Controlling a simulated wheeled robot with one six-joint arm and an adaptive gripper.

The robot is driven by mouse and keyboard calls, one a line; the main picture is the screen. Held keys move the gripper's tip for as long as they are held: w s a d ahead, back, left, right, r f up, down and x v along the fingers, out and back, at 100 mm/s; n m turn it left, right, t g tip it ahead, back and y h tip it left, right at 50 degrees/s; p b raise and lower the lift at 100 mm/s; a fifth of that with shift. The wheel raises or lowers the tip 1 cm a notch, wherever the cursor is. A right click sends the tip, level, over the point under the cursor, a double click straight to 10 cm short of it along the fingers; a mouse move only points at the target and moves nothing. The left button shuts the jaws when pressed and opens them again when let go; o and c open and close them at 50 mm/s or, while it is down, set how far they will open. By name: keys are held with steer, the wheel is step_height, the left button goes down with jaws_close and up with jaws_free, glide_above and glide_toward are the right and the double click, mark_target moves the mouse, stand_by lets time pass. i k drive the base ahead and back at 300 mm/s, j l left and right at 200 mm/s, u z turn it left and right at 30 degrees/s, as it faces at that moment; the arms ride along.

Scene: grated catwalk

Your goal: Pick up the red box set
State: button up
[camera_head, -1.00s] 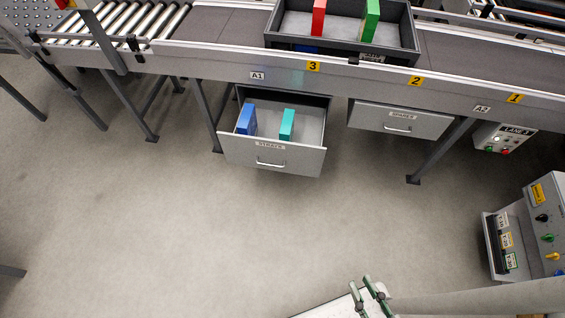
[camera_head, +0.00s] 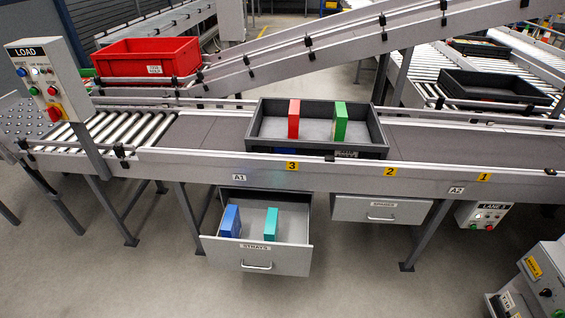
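A red box (camera_head: 294,119) stands upright in a dark grey tray (camera_head: 262,131) on the conveyor. A green box (camera_head: 340,122) stands upright to its right in the same tray, apart from it. A blue thing shows only in part behind the tray's front wall, so I cannot tell its shape. My gripper is not in view now.
An open drawer (camera_head: 256,257) marked STRAYS juts out below the conveyor, holding a blue box (camera_head: 230,221) and a teal box (camera_head: 271,224). A closed drawer (camera_head: 381,210) is to its right. A red crate (camera_head: 148,58) sits behind. The floor in front is clear.

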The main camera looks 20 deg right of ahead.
mark_target(294, 115)
steer(key=i+j+z, duration=0.25)
steer(key=i+j, duration=0.25)
steer(key=j, duration=0.2)
steer(key=i+j+z, duration=0.15)
steer(key=j, duration=0.2)
steer(key=i, duration=0.05)
